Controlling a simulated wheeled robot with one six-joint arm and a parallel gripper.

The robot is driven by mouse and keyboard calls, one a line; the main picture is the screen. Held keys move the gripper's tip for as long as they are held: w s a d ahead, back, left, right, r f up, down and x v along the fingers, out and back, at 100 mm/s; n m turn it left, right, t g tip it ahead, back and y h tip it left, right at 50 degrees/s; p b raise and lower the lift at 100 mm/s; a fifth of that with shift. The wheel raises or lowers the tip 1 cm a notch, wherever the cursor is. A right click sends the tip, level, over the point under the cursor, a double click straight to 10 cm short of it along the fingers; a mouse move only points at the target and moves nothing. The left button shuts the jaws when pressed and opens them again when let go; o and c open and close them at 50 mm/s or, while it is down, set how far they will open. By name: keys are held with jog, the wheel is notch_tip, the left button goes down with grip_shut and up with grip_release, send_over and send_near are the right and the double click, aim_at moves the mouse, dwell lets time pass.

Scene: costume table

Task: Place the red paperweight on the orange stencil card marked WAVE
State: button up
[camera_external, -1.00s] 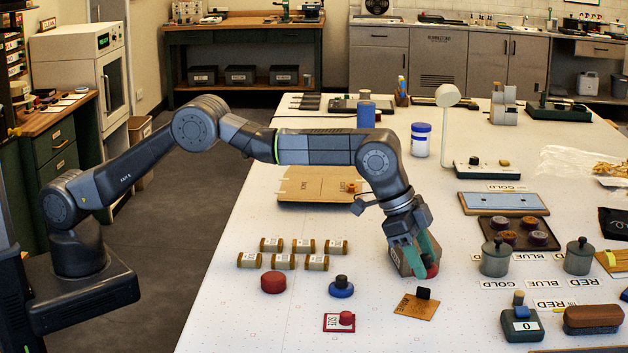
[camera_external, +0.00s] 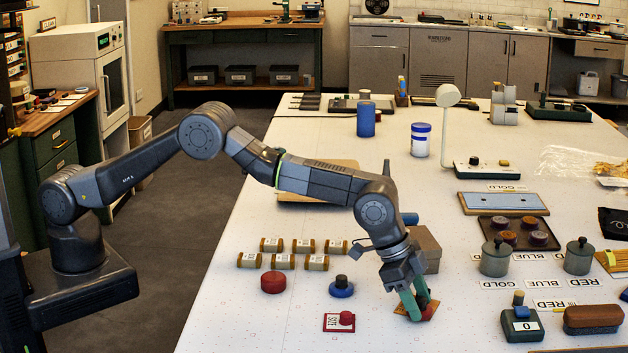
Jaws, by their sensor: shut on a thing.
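My gripper (camera_external: 414,312) points down, its green fingers shut on a red thing (camera_external: 428,313) that I take for the red paperweight; only a small part shows past the fingers. It is at the orange stencil card (camera_external: 432,304), which lies flat on the white table. The fingers hide most of the card and its marking. Whether the red paperweight touches the card or is just above it, I cannot tell.
A red card (camera_external: 333,328) with a red-knobbed piece lies left of my gripper. A blue-based knob (camera_external: 341,288) and red disc (camera_external: 273,282) stand farther left. A brown box (camera_external: 425,250) is behind my gripper.

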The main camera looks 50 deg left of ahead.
jog(key=o, duration=1.3)
jog(key=shift+f, duration=0.15)
jog(key=shift+c, duration=0.2)
jog(key=shift+a+r, duration=0.1)
jog(key=shift+r, duration=0.35)
jog(key=b+v, duration=0.2)
jog(key=v, duration=0.9)
jog(key=shift+r, duration=0.2)
jog(key=shift+a, duration=0.1)
